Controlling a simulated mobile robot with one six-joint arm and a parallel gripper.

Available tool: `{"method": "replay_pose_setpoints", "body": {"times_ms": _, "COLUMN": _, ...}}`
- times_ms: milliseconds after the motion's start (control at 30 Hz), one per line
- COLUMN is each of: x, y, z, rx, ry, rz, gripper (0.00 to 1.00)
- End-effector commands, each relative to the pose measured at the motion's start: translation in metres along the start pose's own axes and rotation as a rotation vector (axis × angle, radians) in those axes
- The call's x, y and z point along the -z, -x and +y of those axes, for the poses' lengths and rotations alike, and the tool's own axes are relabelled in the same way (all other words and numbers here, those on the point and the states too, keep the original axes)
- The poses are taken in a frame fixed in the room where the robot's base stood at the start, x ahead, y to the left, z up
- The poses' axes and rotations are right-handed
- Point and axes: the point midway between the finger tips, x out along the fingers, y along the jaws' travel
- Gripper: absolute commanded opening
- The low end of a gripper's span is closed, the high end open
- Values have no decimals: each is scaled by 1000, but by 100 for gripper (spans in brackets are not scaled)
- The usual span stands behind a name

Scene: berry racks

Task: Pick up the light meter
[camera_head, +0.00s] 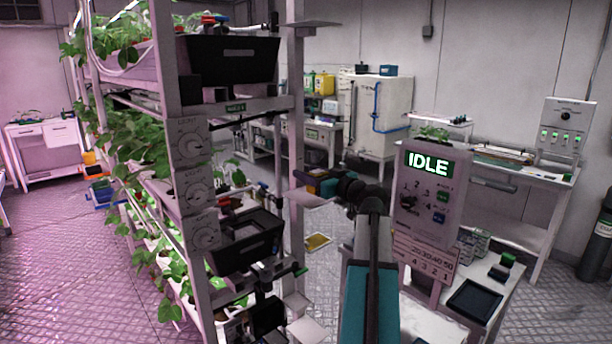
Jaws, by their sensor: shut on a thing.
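My gripper (313,181) is at the end of my arm, beside the right-hand post of the berry rack, and it is small in the picture. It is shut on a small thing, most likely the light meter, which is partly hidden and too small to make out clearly. The gripper is held in the air in front of the aisle, level with the middle of the rack. No other light meter can be made out.
The berry rack (296,130) with plants, dials and black boxes stands close on the left. A panel reading IDLE (428,205) stands just right of my arm. A low bench holds a black tray (474,300). A white cabinet (378,115) stands at the back.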

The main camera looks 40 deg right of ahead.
Motion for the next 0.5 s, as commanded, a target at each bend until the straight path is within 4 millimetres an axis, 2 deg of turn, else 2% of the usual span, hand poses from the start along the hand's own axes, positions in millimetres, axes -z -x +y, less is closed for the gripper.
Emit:
{"method": "replay_pose_setpoints", "body": {"times_ms": 200, "x": 1, "y": 38, "z": -17, "rx": -2, "ry": 2, "rz": 1, "gripper": 16}}
{"method": "replay_pose_setpoints", "body": {"times_ms": 500, "x": 6, "y": 83, "z": -34, "rx": -1, "ry": 2, "rz": 1, "gripper": 16}}
